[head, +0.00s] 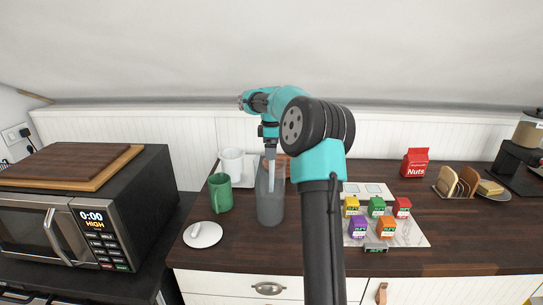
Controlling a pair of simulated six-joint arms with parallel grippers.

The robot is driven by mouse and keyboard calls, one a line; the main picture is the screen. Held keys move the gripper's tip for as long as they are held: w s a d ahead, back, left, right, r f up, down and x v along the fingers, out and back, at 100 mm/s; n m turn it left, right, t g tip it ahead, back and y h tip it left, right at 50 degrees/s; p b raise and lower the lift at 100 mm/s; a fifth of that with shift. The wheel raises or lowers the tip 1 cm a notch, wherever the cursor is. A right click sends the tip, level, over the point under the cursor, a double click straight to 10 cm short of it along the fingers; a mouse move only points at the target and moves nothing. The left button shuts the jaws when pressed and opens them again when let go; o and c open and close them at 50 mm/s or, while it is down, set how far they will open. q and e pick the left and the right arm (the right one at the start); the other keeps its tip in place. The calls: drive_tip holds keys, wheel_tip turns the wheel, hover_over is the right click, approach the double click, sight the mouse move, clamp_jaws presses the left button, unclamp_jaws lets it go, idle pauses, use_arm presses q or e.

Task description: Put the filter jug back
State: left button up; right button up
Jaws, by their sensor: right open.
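A grey, see-through jug (270,208) stands upright on the dark wooden counter, left of centre. My right gripper (271,184) is open and points down at the jug's top; a pale finger shows at the jug's upper part. I cannot tell whether it touches the jug or is inside or behind it. A white lid-like disc with a knob (202,234) lies on the counter at the front left of the jug. A white cup-shaped piece (231,163) stands behind, on a pale mat or tray (243,184). My left gripper is not in view.
A green mug (220,193) stands close left of the jug. Several coloured cartons sit on a pale board (410,235) to the right. A red nuts bag (415,162) and a toast rack (458,185) stand farther right. A microwave (90,225) fills the left.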

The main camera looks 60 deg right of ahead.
wheel_tip(320, 180, up, 9)
drive_tip(key=shift+f, duration=0.1)
idle(0.7)
